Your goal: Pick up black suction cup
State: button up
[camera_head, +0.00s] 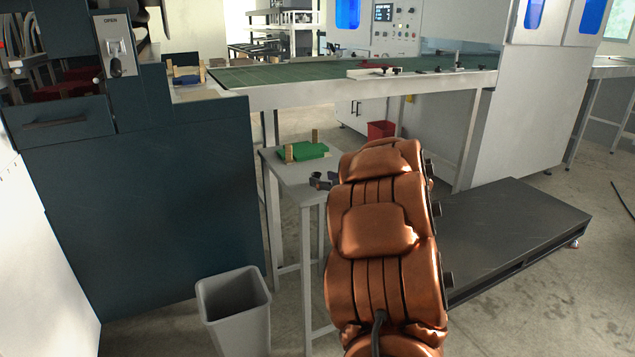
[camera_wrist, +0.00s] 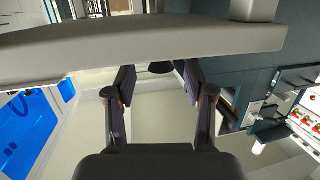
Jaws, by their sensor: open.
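A small dark round thing, which looks like the black suction cup (camera_wrist: 161,67), shows in the wrist view against the edge of a small grey table (camera_wrist: 140,45). I cannot make it out in the head view, where my arm covers part of that table. My gripper (camera_wrist: 158,84) is open and empty, its fingers on either side of the dark thing in the picture and seemingly short of it. In the head view my gripper (camera_head: 321,181) shows dark at the small table's front edge. The wrist view looks upside down.
A green block with wooden pieces (camera_head: 305,151) lies on the small table. A grey bin (camera_head: 233,309) stands in front, a dark teal cabinet (camera_head: 150,200) at left. A long green-topped bench (camera_head: 290,75) runs behind; a low dark platform (camera_head: 510,230) is at right.

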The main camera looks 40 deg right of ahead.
aim_at(317, 174)
jog(key=shift+b+x, duration=0.6)
jog(key=shift+x, duration=1.4)
jog(key=shift+r, duration=0.1)
jog(key=c, duration=0.7)
